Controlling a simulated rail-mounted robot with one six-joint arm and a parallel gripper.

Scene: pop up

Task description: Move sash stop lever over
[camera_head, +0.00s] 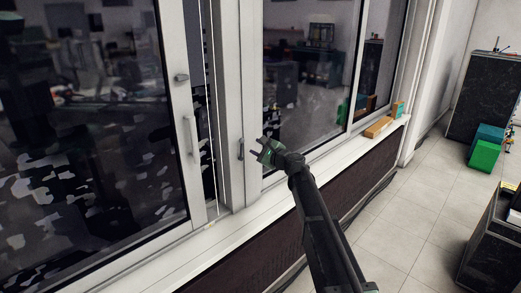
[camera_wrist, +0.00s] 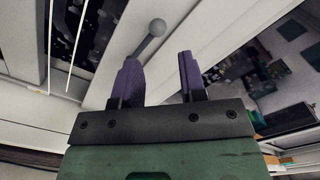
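A small dark lever (camera_head: 241,149) is on the white window frame post in the head view. In the wrist view it looks like a grey lever with a round knob (camera_wrist: 157,27), slanting in front of the fingers. My gripper (camera_head: 257,147) is just right of the lever in the head view. In the wrist view my gripper (camera_wrist: 160,68) is open, with a gap between its two purple fingers and nothing held. The lever's lower end passes close to the left finger; I cannot tell whether they touch.
The left sash has a long vertical handle (camera_head: 191,135) and a small latch (camera_head: 181,77). A white sill (camera_head: 245,220) runs below the window, with wooden blocks (camera_head: 378,127) at its far end. Green boxes (camera_head: 484,155) stand on the tiled floor at right.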

